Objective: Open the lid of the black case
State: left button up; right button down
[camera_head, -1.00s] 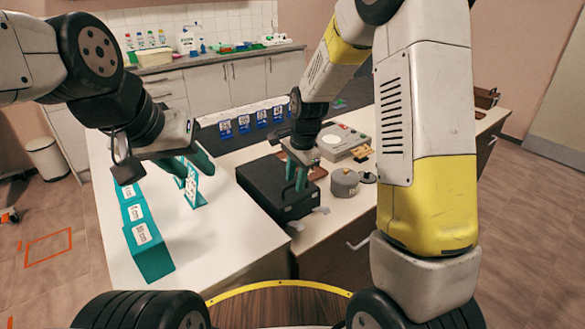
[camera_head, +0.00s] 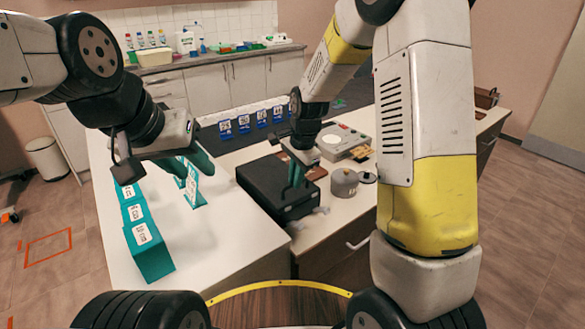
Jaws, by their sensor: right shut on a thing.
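The black case (camera_head: 262,186) lies on the white counter, its lid down. My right gripper (camera_head: 297,184) points down over the case's right part, its teal fingers close together at the lid. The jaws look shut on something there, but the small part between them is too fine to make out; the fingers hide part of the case. My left gripper (camera_head: 204,166) hangs over the counter to the left, apart from the case. Its teal fingers are partly seen side-on, so their gap cannot be judged.
Teal boxes (camera_head: 150,252) stand in a row at the counter's left, with a teal-framed card stand (camera_head: 193,187) beside them. A grey round pot (camera_head: 344,182) and a grey device (camera_head: 343,141) are right of the case. Blue card holders (camera_head: 244,125) line the back. The front counter is clear.

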jog(key=shift+r, duration=0.15)
dwell(0.6)
jog(key=w+a+r+g, duration=0.1)
jog(key=w+a+r, duration=0.1)
jog(key=w+r, duration=0.2)
jog(key=w+a+r+g+h, duration=0.1)
jog(key=w+a+r, duration=0.2)
jog(key=r, duration=0.5)
jog(key=shift+w+a+r+h, duration=0.15)
jog(key=shift+w+a+h, duration=0.05)
jog(key=shift+w+h, duration=0.15)
jog(key=c, duration=1.5)
grip_release()
jog(key=shift+w+a, duration=0.1)
jog(key=shift+r, duration=0.1)
